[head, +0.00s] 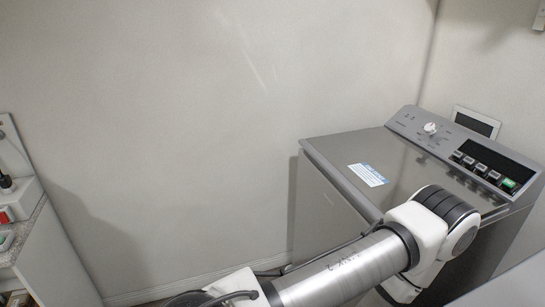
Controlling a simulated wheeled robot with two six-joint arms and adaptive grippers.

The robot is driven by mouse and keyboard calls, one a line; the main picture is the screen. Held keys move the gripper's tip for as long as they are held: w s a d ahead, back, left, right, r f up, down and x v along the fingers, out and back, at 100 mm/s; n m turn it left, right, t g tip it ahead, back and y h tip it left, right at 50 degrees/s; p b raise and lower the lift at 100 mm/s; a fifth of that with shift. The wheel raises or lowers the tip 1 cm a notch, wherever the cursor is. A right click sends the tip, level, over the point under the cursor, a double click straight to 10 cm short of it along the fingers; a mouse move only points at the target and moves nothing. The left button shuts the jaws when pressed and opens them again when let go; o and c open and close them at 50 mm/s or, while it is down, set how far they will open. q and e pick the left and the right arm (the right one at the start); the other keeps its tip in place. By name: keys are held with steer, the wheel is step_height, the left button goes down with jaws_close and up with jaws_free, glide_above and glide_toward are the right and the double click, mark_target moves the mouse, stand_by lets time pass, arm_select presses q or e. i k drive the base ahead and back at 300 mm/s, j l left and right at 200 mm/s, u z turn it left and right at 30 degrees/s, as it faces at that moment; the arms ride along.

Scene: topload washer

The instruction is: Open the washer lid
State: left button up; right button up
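The grey metal washer (335,205) stands at the right of the head view, against the wall. Its lid (345,148) lies flat and looks shut, with a blue and white label (368,175) on top. One of my arms comes in from the bottom and crosses in front of the washer, hiding its lower front and the near right part of the top. Neither of my grippers shows. Whether either touches the lid cannot be seen.
The washer's raised rear panel holds a white knob (430,128), several dark buttons and a green button (509,184). A counter (45,250) stands at the far left. Floor between counter and washer is mostly out of view. A pale surface (515,285) fills the lower right corner.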

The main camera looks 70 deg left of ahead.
mark_target(380, 169)
steer(key=u, duration=0.45)
steer(key=i+l+u, duration=0.1)
steer(key=u, duration=0.4)
steer(key=l+u, duration=0.1)
steer(key=u, duration=0.35)
steer(key=i+l+u, duration=0.1)
steer(key=u, duration=0.4)
